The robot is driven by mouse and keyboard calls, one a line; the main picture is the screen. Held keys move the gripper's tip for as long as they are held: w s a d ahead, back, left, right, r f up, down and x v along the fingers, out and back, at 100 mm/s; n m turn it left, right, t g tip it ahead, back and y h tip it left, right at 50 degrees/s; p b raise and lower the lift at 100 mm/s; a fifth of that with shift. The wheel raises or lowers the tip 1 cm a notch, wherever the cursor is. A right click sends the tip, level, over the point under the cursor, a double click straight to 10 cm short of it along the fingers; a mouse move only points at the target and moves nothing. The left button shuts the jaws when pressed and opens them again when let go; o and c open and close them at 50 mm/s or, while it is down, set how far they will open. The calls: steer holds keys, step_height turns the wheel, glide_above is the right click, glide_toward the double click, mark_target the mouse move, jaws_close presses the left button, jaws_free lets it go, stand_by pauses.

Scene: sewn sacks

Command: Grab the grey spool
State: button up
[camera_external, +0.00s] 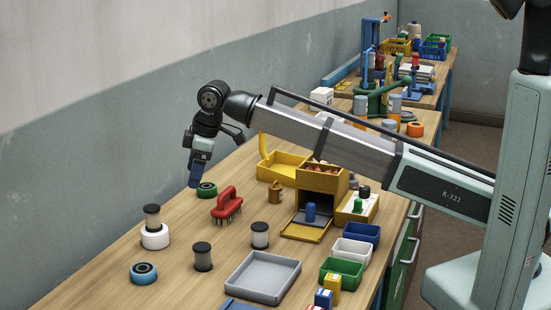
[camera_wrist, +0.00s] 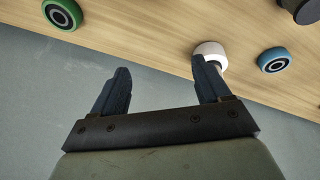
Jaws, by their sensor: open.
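One spool (camera_external: 152,217) is on top of a white roll (camera_external: 155,239), another spool (camera_external: 202,257) is on the table near the front, and a third spool (camera_external: 260,235) is further right. My gripper (camera_external: 193,183) is above the table's wall-side edge, apart from all three. In the wrist view my gripper (camera_wrist: 161,70) is open, with nothing between its fingers. The right finger partly covers the white roll (camera_wrist: 209,49) there. A dark spool (camera_wrist: 304,11) is cut off at the top right.
A green roll (camera_external: 207,189) and a red brush (camera_external: 227,204) lie near my gripper. A blue roll (camera_external: 144,273) is at the front left. A grey tray (camera_external: 263,298), small coloured bins and yellow boxes fill the right side. The wall (camera_external: 100,180) runs close behind.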

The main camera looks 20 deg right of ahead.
mark_target(202, 246)
steer(key=s+a+r+n+g+h, duration=0.1)
steer(key=s+a+n, duration=0.1)
steer(key=s, duration=0.8)
steer(key=s+a+r+n+g+h, duration=0.1)
steer(key=s+a+n+h, duration=0.15)
steer(key=s, duration=0.65)
steer(key=shift+y, duration=0.35)
steer(key=f, duration=1.4)
steer(key=shift+s+d, duration=0.2)
steer(key=shift+d, duration=0.05)
steer(key=c, duration=1.1)
